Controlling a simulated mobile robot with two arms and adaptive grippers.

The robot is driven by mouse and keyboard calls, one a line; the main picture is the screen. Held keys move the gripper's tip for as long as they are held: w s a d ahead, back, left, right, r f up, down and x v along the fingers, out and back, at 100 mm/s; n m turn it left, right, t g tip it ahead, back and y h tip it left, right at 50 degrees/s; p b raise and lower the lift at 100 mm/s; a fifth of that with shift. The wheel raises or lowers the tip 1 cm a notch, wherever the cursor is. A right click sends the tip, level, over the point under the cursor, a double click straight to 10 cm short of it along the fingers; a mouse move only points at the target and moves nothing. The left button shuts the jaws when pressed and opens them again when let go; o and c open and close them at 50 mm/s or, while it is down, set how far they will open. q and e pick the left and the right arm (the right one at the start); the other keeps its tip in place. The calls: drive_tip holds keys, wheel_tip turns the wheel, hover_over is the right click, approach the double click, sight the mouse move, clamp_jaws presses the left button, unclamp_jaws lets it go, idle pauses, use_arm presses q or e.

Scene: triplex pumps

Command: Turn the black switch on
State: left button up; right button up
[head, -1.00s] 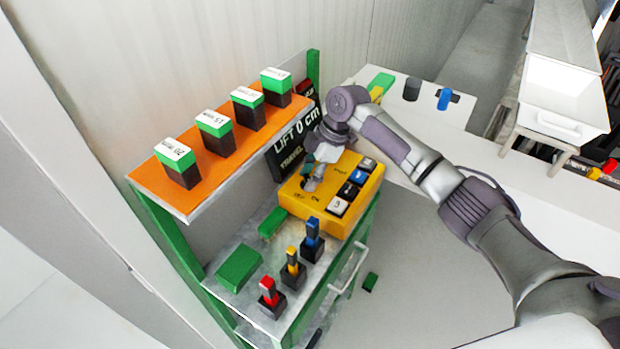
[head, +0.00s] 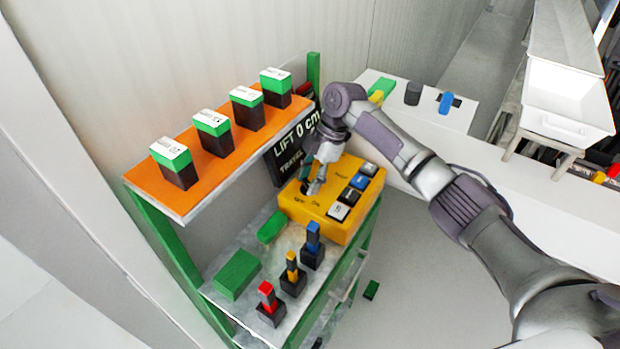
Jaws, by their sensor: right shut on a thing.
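The yellow control box (head: 328,224) stands on the metal shelf of the green-framed cart. Its top carries small OFF and ON labels on the near left part and a row of black, blue and white buttons on the right. My right gripper (head: 316,187) comes down from above onto the left part of the box top, just behind the labels. Its fingers are shut on the small black switch, which they largely hide. I cannot tell which way the switch points. My left gripper is not in view.
A black display (head: 290,150) reading "LIFT 0 cm" stands behind the box. An orange shelf (head: 160,198) with several green-and-black blocks is at upper left. Red, yellow and blue levers (head: 291,275) and green blocks (head: 238,274) are in front. A white table (head: 455,118) lies beyond.

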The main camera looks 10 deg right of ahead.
drive_tip(key=o, duration=1.1)
drive_tip(key=shift+o, duration=0.2)
